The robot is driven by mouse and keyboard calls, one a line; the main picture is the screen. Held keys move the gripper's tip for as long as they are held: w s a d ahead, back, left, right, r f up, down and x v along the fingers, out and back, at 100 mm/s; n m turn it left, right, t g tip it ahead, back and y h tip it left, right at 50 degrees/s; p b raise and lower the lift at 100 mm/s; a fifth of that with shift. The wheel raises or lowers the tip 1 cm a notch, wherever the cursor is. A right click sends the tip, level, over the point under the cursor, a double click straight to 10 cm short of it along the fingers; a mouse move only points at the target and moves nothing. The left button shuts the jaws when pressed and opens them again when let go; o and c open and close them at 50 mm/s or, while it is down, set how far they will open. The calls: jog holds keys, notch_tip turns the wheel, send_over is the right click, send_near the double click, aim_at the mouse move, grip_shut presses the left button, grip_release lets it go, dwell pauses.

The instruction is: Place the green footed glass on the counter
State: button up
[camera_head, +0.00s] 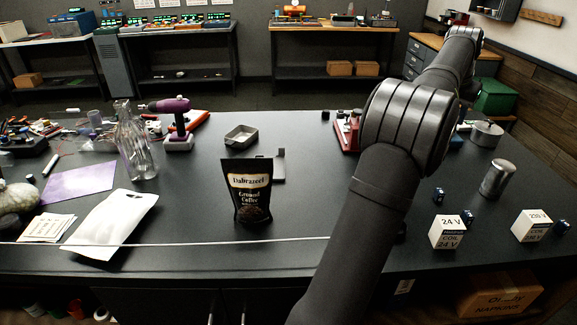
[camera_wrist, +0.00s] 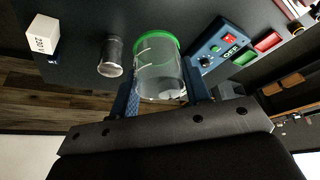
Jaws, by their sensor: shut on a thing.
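The green footed glass (camera_wrist: 158,72) is a clear cylinder with a green ring at its end away from me. In the wrist view it sits between the two blue fingers of my gripper (camera_wrist: 165,100), which is shut on it. The black counter (camera_wrist: 150,14) shows beyond the glass. I cannot tell whether the glass touches the counter. In the head view, my arm crosses the right half of the black counter (camera_head: 310,205); the glass and gripper are hidden there.
In the wrist view, a metal cylinder (camera_wrist: 112,58) stands left of the glass and a blue control box (camera_wrist: 217,47) stands close on its right. A white coil box (camera_wrist: 42,37) is farther left. A coffee bag (camera_head: 247,190) and a glass carafe (camera_head: 136,145) stand on the counter.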

jog(key=w+a+r+n+t+y, duration=0.1)
jog(key=w+a+n, duration=0.15)
jog(key=a, duration=1.15)
jog(key=w+a+r+n+y, duration=0.15)
jog(key=w+a, duration=0.25)
jog(key=a, duration=1)
jog(key=s+a+f+n, duration=0.1)
jog(key=s+a+n, duration=0.25)
jog(key=a, duration=0.85)
jog(key=s+a+n, duration=0.2)
jog(key=s+a, duration=0.2)
jog(key=a, duration=0.9)
jog(key=s+a+f+n+y, duration=0.3)
jog(key=s+a+n, duration=0.2)
jog(key=s+a, duration=0.95)
jog(key=shift+h, duration=0.25)
jog(key=f, duration=1.1)
jog(key=w+f, duration=0.1)
jog(key=f, duration=0.4)
jog(key=shift+a+f, duration=0.2)
jog(key=shift+f, duration=0.2)
jog(key=shift+m, duration=0.25)
jog(key=shift+f, duration=2.35)
